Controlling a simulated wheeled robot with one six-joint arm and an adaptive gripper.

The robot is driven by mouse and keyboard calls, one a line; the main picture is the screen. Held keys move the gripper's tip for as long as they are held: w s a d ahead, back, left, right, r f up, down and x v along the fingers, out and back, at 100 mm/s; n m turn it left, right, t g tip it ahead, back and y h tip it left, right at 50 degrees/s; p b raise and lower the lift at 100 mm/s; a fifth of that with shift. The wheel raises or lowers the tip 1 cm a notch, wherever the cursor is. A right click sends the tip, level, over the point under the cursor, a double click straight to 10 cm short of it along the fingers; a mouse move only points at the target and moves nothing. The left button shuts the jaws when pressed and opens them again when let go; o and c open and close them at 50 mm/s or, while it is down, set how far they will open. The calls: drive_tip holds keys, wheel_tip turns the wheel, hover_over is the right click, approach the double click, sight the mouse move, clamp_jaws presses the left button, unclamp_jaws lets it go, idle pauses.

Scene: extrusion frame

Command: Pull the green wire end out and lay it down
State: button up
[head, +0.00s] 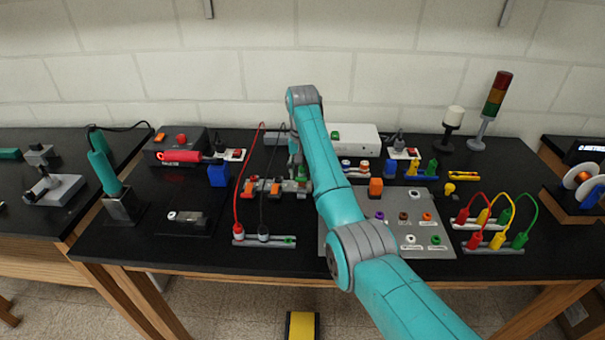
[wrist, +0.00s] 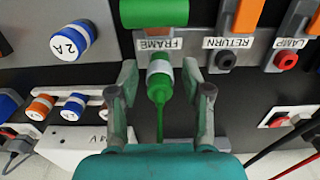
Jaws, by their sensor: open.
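The green wire end (wrist: 159,88) is a green plug with a pale band, at the terminal labelled FRAME in the wrist view. Its green wire (wrist: 160,122) runs down from it toward my gripper's body. My gripper (wrist: 162,76) is open, with one finger on each side of the plug and a visible gap on both sides. The plug's tip meets the terminal strip (wrist: 190,58); how deep it sits cannot be told. In the head view my gripper (head: 298,168) is over the orange-levered terminal row, and my arm partly hides that spot.
A green lever (wrist: 155,12) is just beyond the plug. RETURN and LAMP sockets (wrist: 226,60) with orange levers are to its right. A rack with red, yellow and green leads (head: 484,243) stands at the right of the bench. Red and black leads (head: 240,190) arch left of my gripper.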

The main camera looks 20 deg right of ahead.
sight(303, 167)
drive_tip(key=shift+c, duration=0.3)
clamp_jaws()
drive_tip(key=shift+r, duration=0.2)
drive_tip(key=shift+r, duration=2.8)
